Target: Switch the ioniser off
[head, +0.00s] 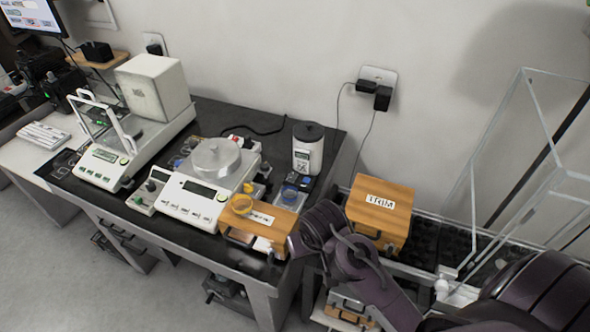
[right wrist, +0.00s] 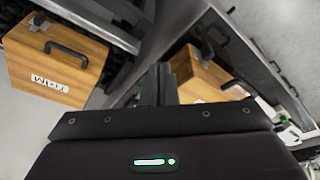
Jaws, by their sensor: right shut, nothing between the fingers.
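No label reading "ioniser" is legible in either view. A small white unit with a display and dark knob (head: 149,191) stands on the dark weighing table, left of a balance; I cannot tell if it is the ioniser. A white canister with a black lid (head: 308,148) stands behind the balance; its label is unreadable. My right gripper (right wrist: 157,85) is shut and empty in the right wrist view. In the head view my right arm reaches the table's front right corner, near a wooden box (head: 262,221), and hides its fingertips. My left gripper is not in view.
The balance with a round pan (head: 203,192) sits mid-table; another balance (head: 104,165) is at left. A wooden box labelled TRIM (head: 381,208) stands right of the table, also in the wrist view (right wrist: 58,62). A clear-walled enclosure (head: 470,190) is at right. Small items crowd the tabletop.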

